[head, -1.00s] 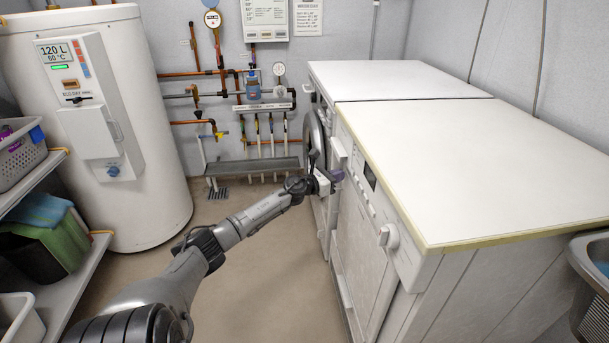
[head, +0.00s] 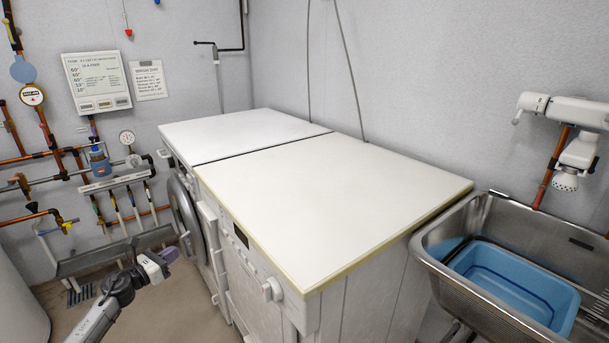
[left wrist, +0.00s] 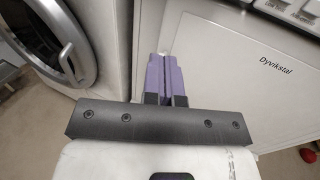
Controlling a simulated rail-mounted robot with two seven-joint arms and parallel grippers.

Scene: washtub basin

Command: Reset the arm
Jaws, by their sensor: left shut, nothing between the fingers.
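My left gripper (head: 167,256) is in the lower left of the head view, in front of the white appliances. In the left wrist view its purple fingers (left wrist: 164,76) are together with nothing between them. Beyond them are a washing machine with a round door (left wrist: 62,38) and a white panel marked Dyvikstal (left wrist: 262,75); I cannot judge the gap to these fronts. My right gripper is in neither view.
A white worktop (head: 325,195) over the appliances is bare. A steel sink (head: 500,215) at the right holds a blue basin (head: 515,283). Pipes and valves (head: 95,180) line the left wall, above a grey trough (head: 115,252). Some floor is clear below it.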

